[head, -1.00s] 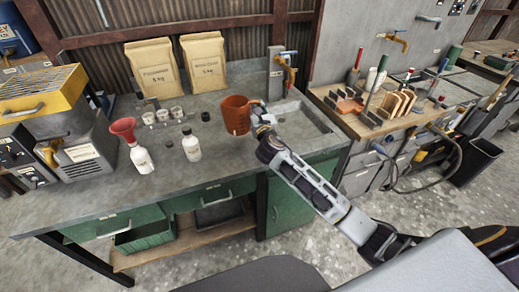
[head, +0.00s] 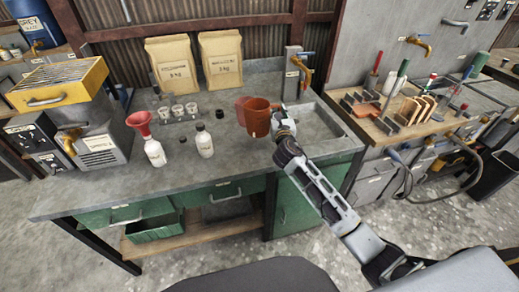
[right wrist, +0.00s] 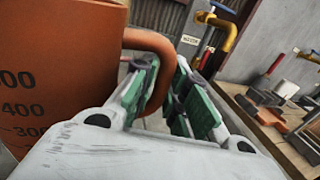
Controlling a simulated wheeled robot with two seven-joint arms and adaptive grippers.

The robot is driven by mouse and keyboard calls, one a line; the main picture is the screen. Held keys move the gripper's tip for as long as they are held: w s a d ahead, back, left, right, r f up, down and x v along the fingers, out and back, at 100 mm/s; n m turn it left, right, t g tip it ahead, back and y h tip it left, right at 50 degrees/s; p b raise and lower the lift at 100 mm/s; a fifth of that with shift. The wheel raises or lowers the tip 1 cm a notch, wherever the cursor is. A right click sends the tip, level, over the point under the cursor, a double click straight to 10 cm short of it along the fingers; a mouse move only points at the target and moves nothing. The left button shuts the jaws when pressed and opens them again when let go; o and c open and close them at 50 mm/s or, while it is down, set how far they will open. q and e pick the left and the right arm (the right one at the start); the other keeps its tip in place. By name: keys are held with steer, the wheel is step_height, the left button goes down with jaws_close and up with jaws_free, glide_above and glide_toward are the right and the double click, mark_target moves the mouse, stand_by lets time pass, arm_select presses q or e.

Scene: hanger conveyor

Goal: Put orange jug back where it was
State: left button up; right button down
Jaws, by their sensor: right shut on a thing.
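The orange jug (head: 258,118) is upright at the counter, left of the sink; whether its base touches the counter is unclear. Its dark measuring marks show in the right wrist view (right wrist: 50,85). My right gripper (head: 279,118) is at the jug's right side. In the right wrist view its green-padded fingers (right wrist: 163,98) are shut on the jug's handle. My left gripper is out of view.
A white bottle (head: 204,142) and a red-funnel bottle (head: 154,150) stand left of the jug. Small cups (head: 178,112) and two paper bags (head: 221,60) are behind. The sink (head: 325,120) is at right, with a brass tap (head: 302,65).

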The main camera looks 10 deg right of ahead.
steer(key=shift+f, duration=0.45)
step_height(320, 180, down, 8)
steer(key=b, duration=0.2)
steer(key=shift+f+b, duration=0.2)
steer(key=shift+b, duration=0.15)
steer(key=shift+f, duration=0.4)
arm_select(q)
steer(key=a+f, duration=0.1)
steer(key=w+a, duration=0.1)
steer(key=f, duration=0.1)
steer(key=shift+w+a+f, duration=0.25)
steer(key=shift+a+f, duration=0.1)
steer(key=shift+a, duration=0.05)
